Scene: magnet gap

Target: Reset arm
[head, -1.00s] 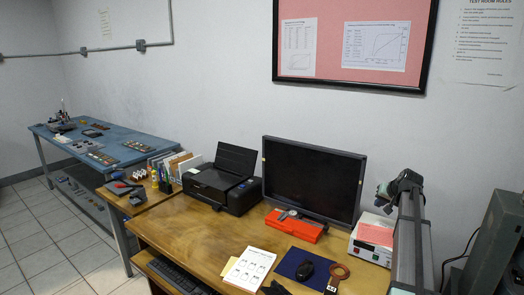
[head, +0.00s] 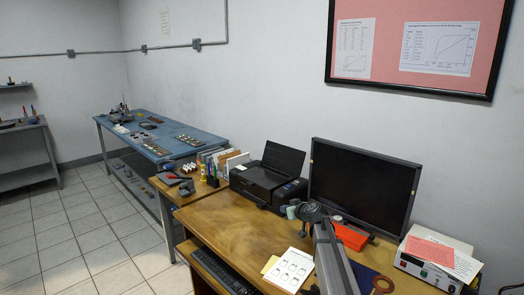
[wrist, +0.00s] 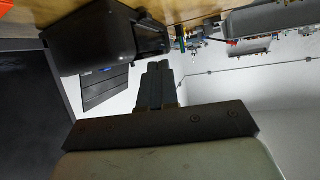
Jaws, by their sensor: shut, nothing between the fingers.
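My gripper (wrist: 158,68) shows in the wrist view with its two dark fingers together and nothing between them. It is in the air, with no contact visible. In the head view my arm rises from the bottom edge, in front of the monitor's (head: 363,190) lower left side. Its fingers cannot be made out there. The black printer (head: 268,180) stands just beyond and left of the arm's end; it also shows upside down at the top of the wrist view (wrist: 95,40).
The wooden desk (head: 225,222) holds a red case (head: 350,237), partly hidden by my arm, a printed sheet (head: 290,268), a keyboard (head: 222,270) and a white boxed instrument (head: 432,262) at right. A blue bench (head: 165,135) stands behind left. Open tiled floor (head: 90,220) lies at left.

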